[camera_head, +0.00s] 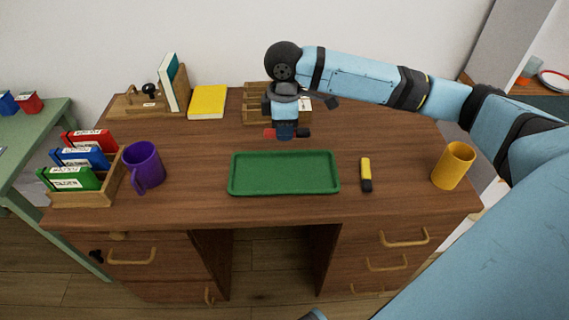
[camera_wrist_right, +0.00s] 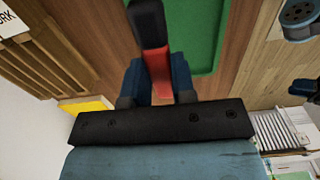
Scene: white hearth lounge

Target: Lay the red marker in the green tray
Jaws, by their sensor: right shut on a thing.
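The red marker (camera_wrist_right: 160,75), red with a black end, is held between the fingers of my right gripper (camera_wrist_right: 158,85) in the right wrist view. In the head view the marker (camera_head: 270,133) lies crosswise under the right gripper (camera_head: 287,130), above the desk just behind the green tray. The green tray (camera_head: 285,190) lies empty on the desk's middle; part of it also shows in the right wrist view (camera_wrist_right: 206,40). My left gripper is in neither view.
A yellow marker (camera_head: 366,172) with a black end lies right of the tray, and an orange cup (camera_head: 453,165) stands farther right. A purple mug (camera_head: 144,166) and a wooden holder (camera_head: 85,197) with coloured boxes stand left. A wooden organizer (camera_head: 257,112) is behind the gripper.

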